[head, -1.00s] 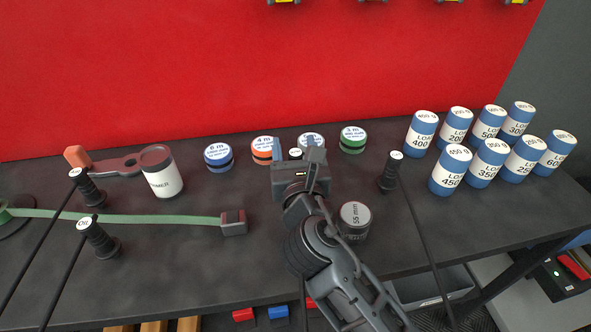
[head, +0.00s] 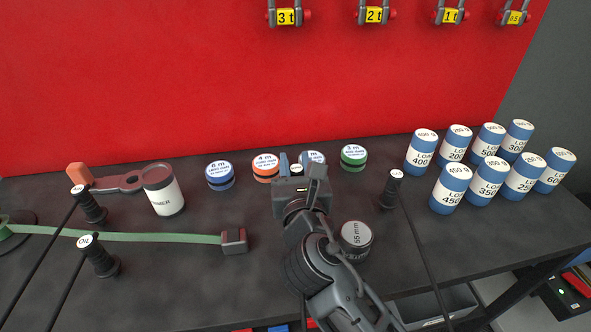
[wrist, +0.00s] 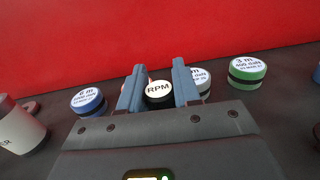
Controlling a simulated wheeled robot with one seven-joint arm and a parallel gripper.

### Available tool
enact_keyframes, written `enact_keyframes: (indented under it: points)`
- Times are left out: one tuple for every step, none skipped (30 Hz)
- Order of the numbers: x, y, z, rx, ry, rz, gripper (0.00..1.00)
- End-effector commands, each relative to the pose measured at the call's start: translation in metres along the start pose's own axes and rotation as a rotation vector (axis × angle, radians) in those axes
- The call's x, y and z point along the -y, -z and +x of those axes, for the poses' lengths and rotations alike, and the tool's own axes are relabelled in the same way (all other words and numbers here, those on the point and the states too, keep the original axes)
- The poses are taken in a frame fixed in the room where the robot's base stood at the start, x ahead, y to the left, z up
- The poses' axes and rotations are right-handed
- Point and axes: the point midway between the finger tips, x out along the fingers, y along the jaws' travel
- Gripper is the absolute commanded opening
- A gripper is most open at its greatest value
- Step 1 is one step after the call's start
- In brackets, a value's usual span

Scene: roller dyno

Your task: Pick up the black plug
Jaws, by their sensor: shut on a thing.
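The black plug has a round white top marked RPM (wrist: 158,88). In the wrist view it sits between the two blue-grey fingers of my gripper (wrist: 158,92). My gripper (head: 297,163) is shut on the plug, over the bench's back half in the head view. There only the plug's pale top (head: 296,167) shows between the fingertips; its lower body is hidden by my gripper. Whether the plug touches the bench cannot be told.
A blue-banded tin (head: 220,176), an orange one (head: 266,167) and a green one (head: 353,158) stand near the red wall. Other black plugs (head: 391,189) are tethered by cables. Several blue load cans (head: 451,188) stand right; a 55 mm can (head: 356,240) stands beside my arm.

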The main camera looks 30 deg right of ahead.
Motion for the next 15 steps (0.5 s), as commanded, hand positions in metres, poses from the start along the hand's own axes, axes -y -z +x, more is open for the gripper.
enact_keyframes:
  points:
    - [0.000,-0.008,0.000,0.002,0.000,0.001,0.01]
    - [0.000,-0.011,0.000,0.002,0.000,0.001,0.01]
    - [0.000,-0.017,0.000,0.003,-0.001,0.003,0.01]
    - [0.000,-0.022,0.000,0.004,0.000,0.003,0.01]
    - [0.000,-0.028,0.000,0.004,0.000,0.003,0.01]
    - [0.000,-0.035,0.000,0.003,0.000,0.003,0.01]
    - [0.000,-0.041,0.000,0.004,0.000,0.003,0.01]
    - [0.009,-0.042,0.000,0.001,0.004,0.002,0.01]
    - [0.017,-0.046,0.000,0.000,0.004,0.001,0.01]
    - [0.024,-0.051,-0.001,0.001,0.004,0.000,0.01]
    - [0.030,-0.054,-0.001,0.000,0.004,0.001,0.01]
    - [0.040,-0.061,0.000,0.001,0.005,0.001,0.01]
    - [0.047,-0.065,-0.001,0.001,0.004,0.001,0.01]
    - [0.053,-0.069,-0.001,0.001,0.004,0.001,0.01]
    - [0.062,-0.074,-0.001,0.001,0.004,0.001,0.01]
